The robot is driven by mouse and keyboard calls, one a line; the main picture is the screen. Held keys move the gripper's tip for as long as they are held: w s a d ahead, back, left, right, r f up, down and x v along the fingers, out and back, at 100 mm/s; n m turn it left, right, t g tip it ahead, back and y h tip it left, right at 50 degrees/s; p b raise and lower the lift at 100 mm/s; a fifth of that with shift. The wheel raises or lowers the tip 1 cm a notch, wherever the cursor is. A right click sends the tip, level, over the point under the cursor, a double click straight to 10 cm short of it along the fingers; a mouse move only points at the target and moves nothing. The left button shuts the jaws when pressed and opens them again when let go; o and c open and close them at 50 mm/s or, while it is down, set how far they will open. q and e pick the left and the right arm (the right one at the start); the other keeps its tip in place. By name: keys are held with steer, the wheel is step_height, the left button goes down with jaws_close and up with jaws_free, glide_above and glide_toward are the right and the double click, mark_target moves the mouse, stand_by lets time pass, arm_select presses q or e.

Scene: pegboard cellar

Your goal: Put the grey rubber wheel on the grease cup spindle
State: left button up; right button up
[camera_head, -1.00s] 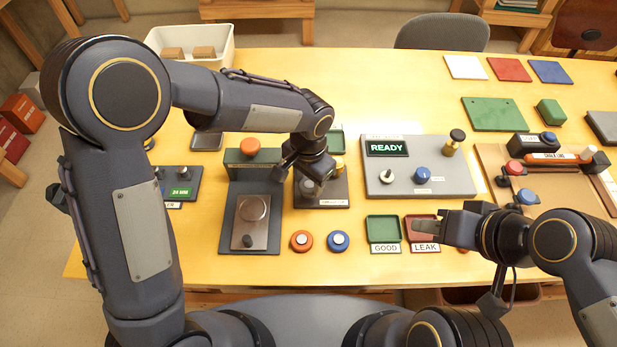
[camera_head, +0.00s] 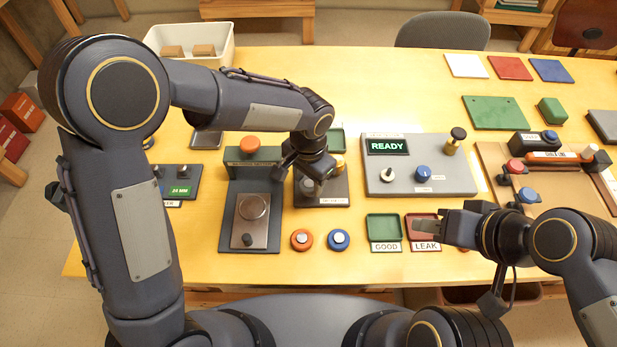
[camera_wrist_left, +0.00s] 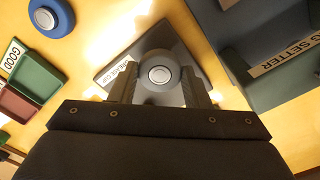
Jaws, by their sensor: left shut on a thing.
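My left gripper (camera_wrist_left: 160,90) is shut on the grey rubber wheel (camera_wrist_left: 151,93), a round grey disc with a pale hub. A finger lies on each side of it. The wheel is over the grease cup plate (camera_wrist_left: 113,72), whose label partly shows beside the fingers. In the head view, the left gripper (camera_head: 307,178) is low over the plate (camera_head: 337,189). The wheel hides the spindle, so I cannot tell whether it is around the spindle or above it.
An orange wheel (camera_head: 301,240) and a blue wheel (camera_head: 338,240) lie in front of the plate. The dark setter stand (camera_head: 232,232) is close on its left. The green GOOD tray (camera_head: 383,228) and grey READY panel (camera_head: 445,178) are to the right.

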arm_select(q)
steer(key=shift+f+b, duration=0.75)
steer(key=shift+b, duration=0.05)
stand_by(1.7)
steer(key=o, duration=1.5)
steer(key=shift+r, duration=0.1)
steer(key=shift+r+p, duration=2.55)
steer(key=shift+r, duration=0.8)
